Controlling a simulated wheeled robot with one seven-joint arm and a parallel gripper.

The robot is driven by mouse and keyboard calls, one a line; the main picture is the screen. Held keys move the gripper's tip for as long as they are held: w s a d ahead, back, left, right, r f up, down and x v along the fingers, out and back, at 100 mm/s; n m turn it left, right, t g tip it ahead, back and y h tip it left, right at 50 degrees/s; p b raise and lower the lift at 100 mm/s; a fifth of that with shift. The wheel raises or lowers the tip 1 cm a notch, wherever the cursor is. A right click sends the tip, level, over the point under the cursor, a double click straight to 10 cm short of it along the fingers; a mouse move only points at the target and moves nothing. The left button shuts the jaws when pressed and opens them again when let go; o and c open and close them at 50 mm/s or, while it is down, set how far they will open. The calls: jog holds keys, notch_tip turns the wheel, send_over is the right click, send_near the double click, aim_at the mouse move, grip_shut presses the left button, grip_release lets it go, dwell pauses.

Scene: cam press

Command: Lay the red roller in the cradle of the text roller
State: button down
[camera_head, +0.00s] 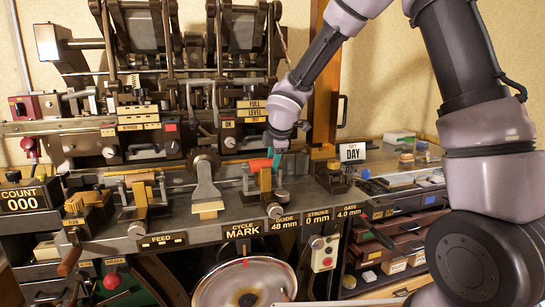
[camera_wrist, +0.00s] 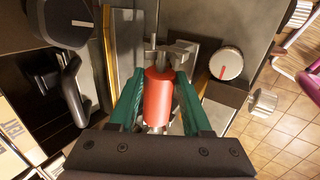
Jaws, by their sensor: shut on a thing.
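The red roller (camera_wrist: 158,98) is between the teal fingers of my gripper (camera_wrist: 157,82) in the wrist view, with a metal shaft at each end. My gripper is shut on it. In the head view my gripper (camera_head: 274,161) is low over the machine bed, and the red roller (camera_head: 259,164) shows at its left, just above a yellow-tan block (camera_head: 265,181). A metal fitting (camera_wrist: 182,50) lies just beyond the roller in the wrist view. I cannot tell for sure which fitting is the text roller's cradle, or whether the roller touches it.
A similar reddish roller (camera_head: 128,178) sits at the left station. A grey wedge-shaped tool (camera_head: 206,186) stands left of my gripper. A dial with a red mark (camera_wrist: 225,63) and a silver knob (camera_wrist: 262,102) are right of the roller in the wrist view. Upright machine frames stand behind.

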jog(key=shift+f, duration=0.15)
jog(key=shift+c, duration=1.4)
grip_release()
jog(key=v, duration=1)
jog(key=shift+s+r, duration=0.15)
jog(key=shift+r, duration=0.25)
jog(key=shift+d, duration=0.1)
